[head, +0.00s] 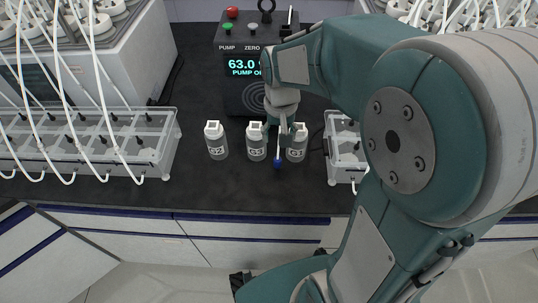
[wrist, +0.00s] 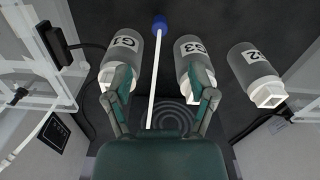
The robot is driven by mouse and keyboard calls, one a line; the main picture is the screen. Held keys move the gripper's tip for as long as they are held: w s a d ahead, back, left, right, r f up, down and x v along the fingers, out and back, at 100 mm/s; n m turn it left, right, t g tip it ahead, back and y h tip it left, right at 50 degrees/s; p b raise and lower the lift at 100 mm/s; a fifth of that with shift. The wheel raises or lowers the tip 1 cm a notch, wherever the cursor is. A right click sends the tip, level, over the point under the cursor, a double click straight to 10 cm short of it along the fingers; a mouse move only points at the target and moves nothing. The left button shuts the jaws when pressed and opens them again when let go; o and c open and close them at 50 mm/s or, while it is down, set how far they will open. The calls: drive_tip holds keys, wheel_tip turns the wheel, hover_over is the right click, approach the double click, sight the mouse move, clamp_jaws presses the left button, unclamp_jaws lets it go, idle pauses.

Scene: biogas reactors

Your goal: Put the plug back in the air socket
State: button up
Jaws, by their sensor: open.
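My gripper (head: 284,140) points down over the bench between bottles G3 and G1. In the wrist view my gripper (wrist: 159,90) is open, its two fingers spread apart. A thin white rod or tube (wrist: 154,80) with a blue end (wrist: 159,24) runs between the fingers without visibly touching either. The blue end also shows in the head view (head: 277,163), just below the fingers. I cannot tell whether this is the plug. I cannot pick out the air socket; my arm hides part of the pump box (head: 234,43).
White-capped bottles G2 (head: 216,147), G3 (head: 256,148) and G1 (head: 297,153) stand close around my gripper. Clear racks with white tubes stand left (head: 85,160) and right (head: 345,165). In the wrist view a black block with a cable (wrist: 56,46) lies beside G1. The bench front is clear.

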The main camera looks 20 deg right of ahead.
sight(277, 159)
wheel_tip(277, 159, down, 11)
drive_tip(key=shift+w+r, duration=0.1)
drive_tip(key=shift+w, duration=0.05)
clamp_jaws()
idle(0.5)
